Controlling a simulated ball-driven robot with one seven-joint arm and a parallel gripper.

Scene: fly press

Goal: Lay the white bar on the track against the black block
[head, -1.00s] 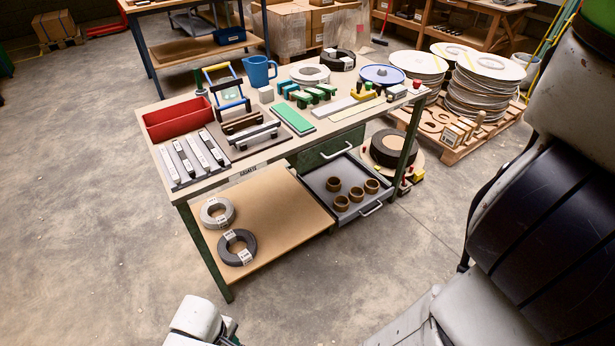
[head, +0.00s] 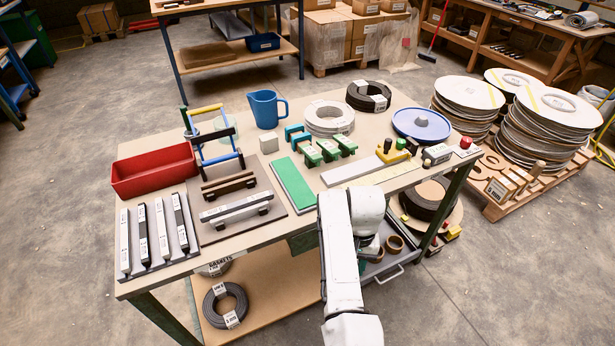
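A white bar with dark ends (head: 235,207) lies across the front of a dark plate (head: 270,215) at the left of the table. Behind it lies a dark brown bar (head: 228,184). Several long labelled bars, with light and black tops, lie side by side at the table's left end; a white one (head: 124,240) is outermost. I cannot tell which of these pieces are the track and the black block. My white arm rises at the table's front edge, right of the green strip (head: 293,184). My gripper's fingers are not visible.
A red bin (head: 154,171), blue jug (head: 266,108), white ring (head: 330,118) and blue disc (head: 421,125) stand on the table (head: 265,237). Green clamps (head: 328,150) and a pale strip (head: 371,172) lie mid-table. Stacked discs (head: 549,120) stand at the right.

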